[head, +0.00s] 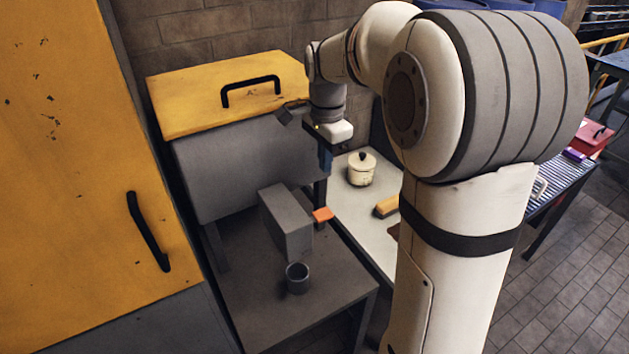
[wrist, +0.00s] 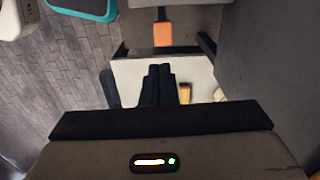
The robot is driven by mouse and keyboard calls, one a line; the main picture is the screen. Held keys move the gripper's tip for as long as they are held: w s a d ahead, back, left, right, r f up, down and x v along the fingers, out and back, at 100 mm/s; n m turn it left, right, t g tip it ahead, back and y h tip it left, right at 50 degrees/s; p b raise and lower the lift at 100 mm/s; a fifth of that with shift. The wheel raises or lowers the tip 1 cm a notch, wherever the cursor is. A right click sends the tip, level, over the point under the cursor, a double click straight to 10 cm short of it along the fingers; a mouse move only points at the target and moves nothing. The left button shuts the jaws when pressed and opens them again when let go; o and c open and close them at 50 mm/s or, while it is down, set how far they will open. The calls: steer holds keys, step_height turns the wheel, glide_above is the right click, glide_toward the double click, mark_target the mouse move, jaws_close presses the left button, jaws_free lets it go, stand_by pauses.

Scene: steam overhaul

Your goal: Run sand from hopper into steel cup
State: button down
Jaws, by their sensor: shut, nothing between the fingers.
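The hopper (head: 245,165) is a grey bin with a yellow lid (head: 228,95), shut, with a black handle. A grey box-shaped spout (head: 287,222) juts from its front. An orange tab (head: 322,214) sticks out at the spout's right side; it also shows in the wrist view (wrist: 163,34), beyond my fingertips. The steel cup (head: 297,278) stands upright on the grey shelf in front of the spout's lower end; its inside is dark and its contents cannot be told. My gripper (head: 325,170) is shut and empty, above and behind the orange tab, apart from it.
A pale table (head: 352,205) right of the hopper holds a cream lidded pot (head: 361,169) and a yellow-brown block (head: 387,207). A yellow cabinet (head: 75,150) stands close at left. A slatted bench (head: 560,185) with a red box (head: 592,138) is at right.

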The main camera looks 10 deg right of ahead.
mark_target(323, 213)
steer(key=shift+w+r, duration=0.1)
steer(key=shift+w, duration=0.1)
step_height(323, 213, down, 14)
steer(key=shift+f+p, duration=0.1)
steer(key=shift+p, duration=1.15)
